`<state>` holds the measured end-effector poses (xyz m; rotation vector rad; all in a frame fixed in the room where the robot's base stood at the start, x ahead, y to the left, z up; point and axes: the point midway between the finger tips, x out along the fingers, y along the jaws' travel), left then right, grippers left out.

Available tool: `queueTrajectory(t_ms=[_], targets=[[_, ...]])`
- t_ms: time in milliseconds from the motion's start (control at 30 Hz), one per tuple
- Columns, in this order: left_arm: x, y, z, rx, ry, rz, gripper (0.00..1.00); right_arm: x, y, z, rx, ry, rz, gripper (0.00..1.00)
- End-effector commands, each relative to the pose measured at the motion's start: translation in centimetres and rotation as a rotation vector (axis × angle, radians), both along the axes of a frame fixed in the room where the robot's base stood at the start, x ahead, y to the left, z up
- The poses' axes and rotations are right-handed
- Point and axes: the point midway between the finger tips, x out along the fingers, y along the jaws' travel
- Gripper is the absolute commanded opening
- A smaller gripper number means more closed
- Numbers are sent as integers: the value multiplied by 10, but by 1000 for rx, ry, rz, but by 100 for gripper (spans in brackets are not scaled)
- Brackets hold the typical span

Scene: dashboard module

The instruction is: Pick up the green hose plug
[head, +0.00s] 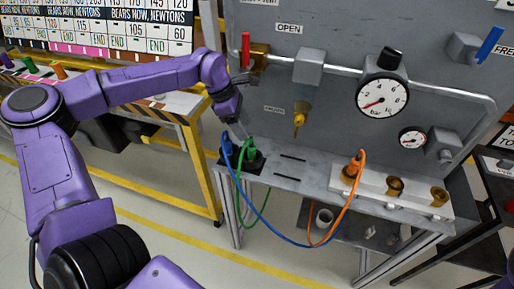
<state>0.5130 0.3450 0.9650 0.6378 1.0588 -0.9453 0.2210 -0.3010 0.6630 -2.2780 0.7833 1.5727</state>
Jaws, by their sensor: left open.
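The green hose plug (251,151) stands in a dark holder (256,164) on the left end of the grey bench, with its green hose (239,185) hanging down in front. A blue plug (227,147) stands just left of it in the same holder. My left gripper (243,133) points down just above and slightly left of the green plug. Its fingers are small here; it is open and appears to hold nothing. Whether it touches the plug cannot be told. My right gripper is not in view.
An orange plug (354,167) sits at the left end of a white socket block (382,187) with brass sockets. A brass nozzle (300,117) hangs from the grey panel (330,100). A red-handled valve (246,50) is near my left forearm. Hoses loop below the bench.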

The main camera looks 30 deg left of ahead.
Motion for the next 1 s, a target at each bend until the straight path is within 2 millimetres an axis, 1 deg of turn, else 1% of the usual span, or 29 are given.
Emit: queueTrajectory(t_ms=[200, 367, 467, 500, 567, 667, 833, 867, 900, 967, 1000], targets=[[2, -8, -37, -7, 7, 9, 60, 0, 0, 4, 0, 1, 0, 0], [4, -12, -54, -6, 7, 11, 60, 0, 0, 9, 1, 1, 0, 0], [5, -16, -72, -5, 9, 9, 60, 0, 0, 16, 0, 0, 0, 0], [7, -18, -80, -5, 9, 8, 60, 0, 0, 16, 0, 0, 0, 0], [9, -21, -89, -5, 7, 8, 60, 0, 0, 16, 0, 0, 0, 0], [11, -24, -95, -6, 5, 9, 60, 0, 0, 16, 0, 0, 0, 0], [12, -25, -96, -7, 4, 8, 60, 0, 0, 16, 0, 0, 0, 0], [12, -25, -96, -7, 4, 8, 56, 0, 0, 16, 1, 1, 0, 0], [12, -25, -95, -6, 4, 7, 43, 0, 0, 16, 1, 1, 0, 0], [12, -25, -95, -6, 4, 7, 24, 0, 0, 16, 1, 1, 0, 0], [12, -25, -95, -6, 4, 7, 11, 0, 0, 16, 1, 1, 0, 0]])
